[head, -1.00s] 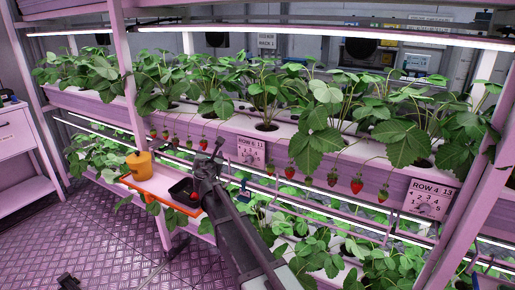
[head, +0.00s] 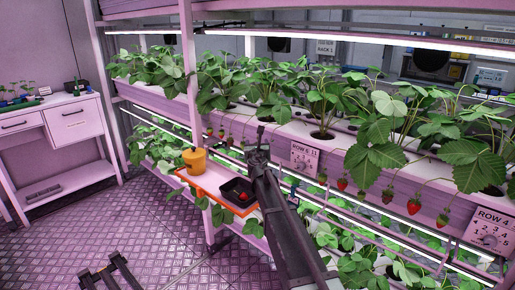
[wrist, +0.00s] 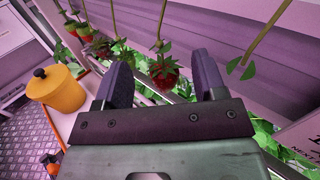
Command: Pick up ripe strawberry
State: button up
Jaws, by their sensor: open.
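In the wrist view a dark red strawberry (wrist: 164,79) with a green cap hangs on its stem, in line with the space between my two fingers. How deep it lies between them I cannot tell. My gripper (wrist: 162,64) is open and holds nothing. Several other berries (wrist: 101,47) hang to the left. In the head view my gripper (head: 261,132) is at the planter's front, left of a row sign (head: 304,158). Red strawberries (head: 413,206) hang further right, with darker ones among them. Small berries (head: 220,132) hang left of my gripper.
An orange-edged shelf (head: 214,193) below holds a yellow pot (head: 194,160) and a black tray (head: 228,186) with a red berry inside. A rack post (head: 190,70) stands left of the arm. A white bench (head: 72,160) is at far left. Planter and leaves border the right.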

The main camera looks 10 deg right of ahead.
jog(key=w, duration=0.2)
jog(key=shift+w+d, duration=0.25)
jog(key=shift+w, duration=0.1)
jog(key=shift+s, duration=0.1)
jog(key=c, duration=0.7)
jog(key=shift+r, duration=0.15)
jog(key=shift+r+p, duration=0.25)
jog(key=shift+p, duration=0.1)
jog(key=s+a, duration=0.1)
jog(key=s, duration=0.5)
jog(key=s+a, duration=0.1)
jog(key=s, duration=1)
jog(key=shift+s+a+r+p, duration=0.4)
jog(key=shift+a, duration=0.1)
